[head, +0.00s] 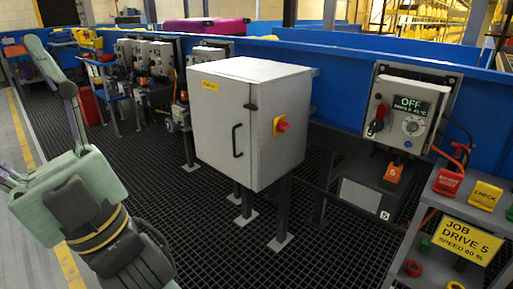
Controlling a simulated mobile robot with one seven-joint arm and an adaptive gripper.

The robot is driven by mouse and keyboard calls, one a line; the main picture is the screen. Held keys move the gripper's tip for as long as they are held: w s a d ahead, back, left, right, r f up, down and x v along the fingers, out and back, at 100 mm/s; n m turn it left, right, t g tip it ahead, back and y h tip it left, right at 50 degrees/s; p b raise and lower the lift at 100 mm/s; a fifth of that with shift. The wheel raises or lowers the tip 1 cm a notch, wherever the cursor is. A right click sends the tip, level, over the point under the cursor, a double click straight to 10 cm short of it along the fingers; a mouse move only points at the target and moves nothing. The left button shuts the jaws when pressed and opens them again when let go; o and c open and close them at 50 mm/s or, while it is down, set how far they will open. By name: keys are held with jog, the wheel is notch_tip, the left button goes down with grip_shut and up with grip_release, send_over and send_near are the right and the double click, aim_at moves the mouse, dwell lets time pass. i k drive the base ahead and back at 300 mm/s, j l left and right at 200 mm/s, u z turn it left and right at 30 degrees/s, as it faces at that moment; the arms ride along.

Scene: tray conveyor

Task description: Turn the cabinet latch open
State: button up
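The grey-white cabinet (217,120) stands on legs in the middle of the head view, its door facing left and front. The door has a black bar handle (236,140) and looks closed. A small dark fitting (251,107) sits near the door's right edge; I cannot tell whether it is the latch. A red rotary knob on a yellow plate (281,124) is on the cabinet's right side face. My arm, in green and dark grey links, fills the lower left, apart from the cabinet. I see no gripper fingers.
The floor is dark grating, open in front of the cabinet. A blue conveyor runs behind it, with a magenta case (206,27) on top. A drive box reading OFF (408,108) hangs at right. A grey rack with a yellow job sign (467,241) stands at lower right.

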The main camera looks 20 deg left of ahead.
aim_at(248, 107)
jog(key=i+j+u, duration=0.15)
jog(key=u, duration=0.2)
jog(key=i+j+u, duration=0.2)
jog(key=u, duration=0.15)
jog(key=i+j+u, duration=0.15)
jog(key=u, duration=0.2)
